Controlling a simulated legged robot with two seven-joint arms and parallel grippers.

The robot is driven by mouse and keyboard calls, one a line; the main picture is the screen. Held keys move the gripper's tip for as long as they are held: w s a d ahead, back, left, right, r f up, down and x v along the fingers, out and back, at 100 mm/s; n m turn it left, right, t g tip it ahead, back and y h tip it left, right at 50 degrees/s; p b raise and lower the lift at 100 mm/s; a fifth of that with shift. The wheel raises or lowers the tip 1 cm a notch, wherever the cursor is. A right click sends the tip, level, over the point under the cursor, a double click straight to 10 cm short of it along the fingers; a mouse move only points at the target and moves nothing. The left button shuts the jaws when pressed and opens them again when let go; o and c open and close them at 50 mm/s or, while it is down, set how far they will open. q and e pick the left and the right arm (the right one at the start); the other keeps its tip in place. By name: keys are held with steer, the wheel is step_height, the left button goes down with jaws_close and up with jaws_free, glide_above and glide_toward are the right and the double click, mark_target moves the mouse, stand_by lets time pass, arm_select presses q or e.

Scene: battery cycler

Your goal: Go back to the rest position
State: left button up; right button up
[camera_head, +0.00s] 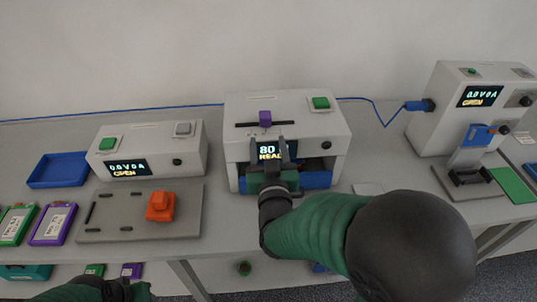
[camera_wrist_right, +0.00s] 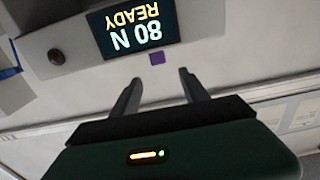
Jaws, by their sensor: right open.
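My right gripper (camera_head: 287,150) is in front of the middle white machine (camera_head: 246,111), before its lit display. The display (camera_wrist_right: 137,30) reads 80 N READY and shows upside down in the right wrist view. The gripper's two fingers (camera_wrist_right: 160,86) are apart with nothing between them. A small purple patch (camera_wrist_right: 157,59) shows beyond them. My right arm comes in from the lower right and hides part of the machine's front and the bench. At the lower left edge only a green and dark piece of my left arm shows; its gripper cannot be made out.
A grey plate (camera_head: 110,232) carries an orange block (camera_head: 160,207). White machines stand left (camera_head: 190,157) and right (camera_head: 440,140). A blue cable (camera_head: 376,110) runs behind.

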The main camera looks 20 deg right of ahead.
steer(key=shift+s+a+f, duration=0.1)
steer(key=shift+s+f, duration=0.1)
steer(key=shift+s, duration=0.3)
steer(key=s+a+f+n+g+y, duration=0.1)
steer(key=s+f+g+y, duration=0.25)
steer(key=f, duration=0.45)
steer(key=s+a+f+n+g+y, duration=0.1)
steer(key=s+f+n+g+y, duration=0.1)
steer(key=f+g, duration=0.45)
steer(key=s+d+f+g, duration=0.2)
steer(key=s+f+g, duration=0.2)
steer(key=s, duration=0.8)
step_height(320, 180, down, 2)
steer(key=shift+d+f+g, duration=0.25)
steer(key=shift+d+g, duration=0.05)
steer(key=shift+g, duration=0.1)
steer(key=shift+h, duration=0.25)
steer(key=shift+c, duration=0.3)
stand_by(0.6)
